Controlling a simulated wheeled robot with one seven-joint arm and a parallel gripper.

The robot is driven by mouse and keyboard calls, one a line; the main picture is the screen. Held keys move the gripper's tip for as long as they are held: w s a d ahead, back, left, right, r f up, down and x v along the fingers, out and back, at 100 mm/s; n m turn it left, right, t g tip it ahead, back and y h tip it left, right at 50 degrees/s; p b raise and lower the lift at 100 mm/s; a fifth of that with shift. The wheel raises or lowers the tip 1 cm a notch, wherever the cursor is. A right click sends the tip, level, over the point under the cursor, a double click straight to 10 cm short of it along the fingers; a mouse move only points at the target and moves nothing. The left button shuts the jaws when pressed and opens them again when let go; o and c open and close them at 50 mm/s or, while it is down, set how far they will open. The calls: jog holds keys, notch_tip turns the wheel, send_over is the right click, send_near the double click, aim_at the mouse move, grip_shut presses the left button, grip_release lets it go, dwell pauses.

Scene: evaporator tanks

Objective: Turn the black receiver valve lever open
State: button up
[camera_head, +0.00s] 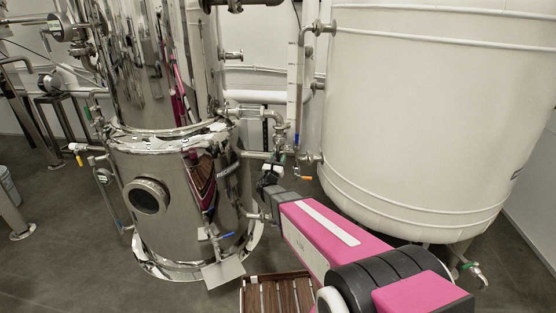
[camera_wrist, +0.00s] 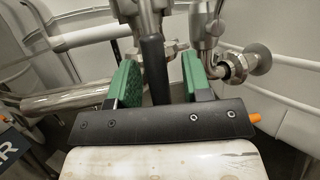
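In the wrist view, a black lever (camera_wrist: 154,68) hangs down from a metal valve body (camera_wrist: 150,18). My gripper (camera_wrist: 158,78) has green-padded fingers, one on each side of the lever. The fingers are apart, with a visible gap between each pad and the lever, and they do not appear to touch it. The lever's lower end is hidden behind the dark gripper bar. In the head view, my gripper (camera_head: 268,178) is at the pipework between the steel tank and the white tank; its fingers and the lever are too small to make out.
The shiny steel tank (camera_head: 165,190) stands left and the large white tank (camera_head: 420,110) right. Pipes (camera_wrist: 65,100) and a steel elbow (camera_wrist: 235,70) flank the lever closely. An orange-handled valve (camera_head: 305,178) is nearby. A slatted wooden platform (camera_head: 270,295) lies below my arm.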

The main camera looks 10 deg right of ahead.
jog(key=shift+s, duration=0.1)
jog(key=v, duration=1)
jog(key=shift+s+a, duration=0.2)
jog(key=shift+s, duration=0.1)
jog(key=shift+d+f, duration=0.1)
jog(key=s+d+f+m+g+h, duration=0.1)
jog(key=s+d+m+g, duration=0.4)
jog(key=d+m+g, duration=0.35)
jog(key=s+d+f+m+g+h, duration=0.2)
jog(key=s+d+m+g, duration=0.5)
jog(key=m, duration=0.3)
jog(key=s+a+f+m+g+y, duration=0.1)
jog(key=s+a+m+g+y, duration=0.4)
jog(key=s+m+y, duration=0.6)
jog(key=shift+a+m+y, duration=0.3)
jog(key=shift+m+y, duration=0.45)
jog(key=shift+y, duration=0.25)
jog(key=shift+f, duration=0.1)
